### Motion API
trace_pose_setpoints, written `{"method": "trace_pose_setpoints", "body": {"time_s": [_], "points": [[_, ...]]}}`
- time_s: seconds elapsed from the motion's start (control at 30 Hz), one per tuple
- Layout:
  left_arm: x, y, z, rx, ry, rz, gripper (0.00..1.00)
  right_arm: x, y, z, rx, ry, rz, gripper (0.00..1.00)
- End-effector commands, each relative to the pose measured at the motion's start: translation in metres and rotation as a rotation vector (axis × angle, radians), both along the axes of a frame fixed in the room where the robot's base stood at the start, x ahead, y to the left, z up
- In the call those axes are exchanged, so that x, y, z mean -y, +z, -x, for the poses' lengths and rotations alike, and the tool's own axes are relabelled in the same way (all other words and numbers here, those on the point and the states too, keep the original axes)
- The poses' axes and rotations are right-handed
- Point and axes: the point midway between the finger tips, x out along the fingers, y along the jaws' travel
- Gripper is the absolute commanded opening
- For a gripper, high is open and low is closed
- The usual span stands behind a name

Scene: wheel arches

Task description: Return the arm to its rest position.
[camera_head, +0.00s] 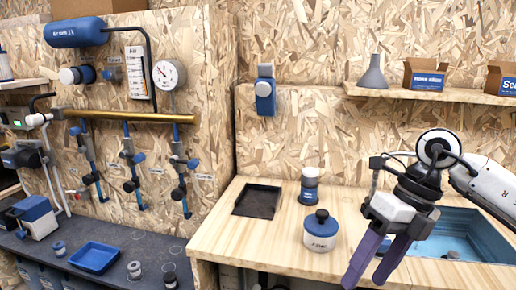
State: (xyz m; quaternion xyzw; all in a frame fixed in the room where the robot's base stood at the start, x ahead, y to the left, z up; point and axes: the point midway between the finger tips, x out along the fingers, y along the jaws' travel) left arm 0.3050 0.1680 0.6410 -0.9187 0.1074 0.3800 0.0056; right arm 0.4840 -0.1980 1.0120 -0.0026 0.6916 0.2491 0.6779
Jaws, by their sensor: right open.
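My right gripper (370,276) is in the head view at the lower right, with two purple fingers pointing down and to the left. The fingers are apart and nothing is between them. Its arm (490,183) comes in from the right edge, and the gripper hangs over the front of the wooden counter (270,243), beside the blue basin. The gap between the fingertips and the counter is hard to judge. My left gripper is not in view.
A white jar with a blue lid (321,234), a blue-and-white container (309,187) and a black tray (258,199) stand left of the gripper. A blue basin (482,229) lies behind it. A shelf (425,94) holds a funnel (373,74) and boxes.

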Motion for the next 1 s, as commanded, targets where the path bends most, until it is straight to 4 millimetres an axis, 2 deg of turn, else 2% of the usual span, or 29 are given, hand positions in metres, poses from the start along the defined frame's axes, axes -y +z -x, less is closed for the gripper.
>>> {"method": "trace_pose_setpoints", "body": {"time_s": [0.03, 0.17, 0.27, 0.3, 0.4, 0.5, 0.57, 0.63, 0.67, 0.73, 0.77, 0.87, 0.93, 1.0], "points": [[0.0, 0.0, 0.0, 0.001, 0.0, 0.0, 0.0, -0.018, -0.009, 0.005, -0.019, 0.022, -0.058, 0.55], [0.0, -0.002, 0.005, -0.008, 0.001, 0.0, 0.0, -0.076, -0.025, 0.023, -0.071, 0.06, -0.277, 0.55], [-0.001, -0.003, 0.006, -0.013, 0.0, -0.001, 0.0, -0.135, -0.029, 0.044, -0.143, 0.059, -0.54, 0.55], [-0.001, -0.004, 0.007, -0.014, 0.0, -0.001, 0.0, -0.158, -0.026, 0.052, -0.176, 0.04, -0.662, 0.55], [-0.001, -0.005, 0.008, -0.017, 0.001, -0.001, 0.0, -0.202, -0.009, 0.062, -0.265, -0.065, -0.963, 0.55], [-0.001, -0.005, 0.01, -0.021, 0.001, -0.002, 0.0, -0.222, 0.008, 0.057, -0.356, -0.246, -1.234, 0.55], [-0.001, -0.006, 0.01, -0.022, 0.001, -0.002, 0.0, -0.223, 0.013, 0.046, -0.41, -0.388, -1.377, 0.55], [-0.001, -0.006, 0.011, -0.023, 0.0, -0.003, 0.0, -0.215, 0.01, 0.029, -0.473, -0.586, -1.518, 0.55], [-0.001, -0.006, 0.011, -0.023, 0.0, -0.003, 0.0, -0.209, 0.005, 0.022, -0.5, -0.68, -1.57, 0.55], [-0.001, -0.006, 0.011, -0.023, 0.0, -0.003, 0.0, -0.19, -0.016, 0.004, -0.561, -0.92, -1.664, 0.55], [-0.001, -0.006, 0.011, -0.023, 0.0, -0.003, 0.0, -0.18, -0.03, -0.002, -0.588, -1.031, -1.694, 0.55], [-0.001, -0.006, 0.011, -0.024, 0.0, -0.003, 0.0, -0.141, -0.09, -0.011, -0.67, -1.424, -1.731, 0.55], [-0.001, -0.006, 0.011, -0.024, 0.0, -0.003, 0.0, -0.116, -0.138, -0.005, -0.717, -1.679, -1.708, 0.55], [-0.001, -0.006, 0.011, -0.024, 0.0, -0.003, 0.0, -0.094, -0.185, 0.01, -0.758, -1.912, -1.653, 0.55]]}}
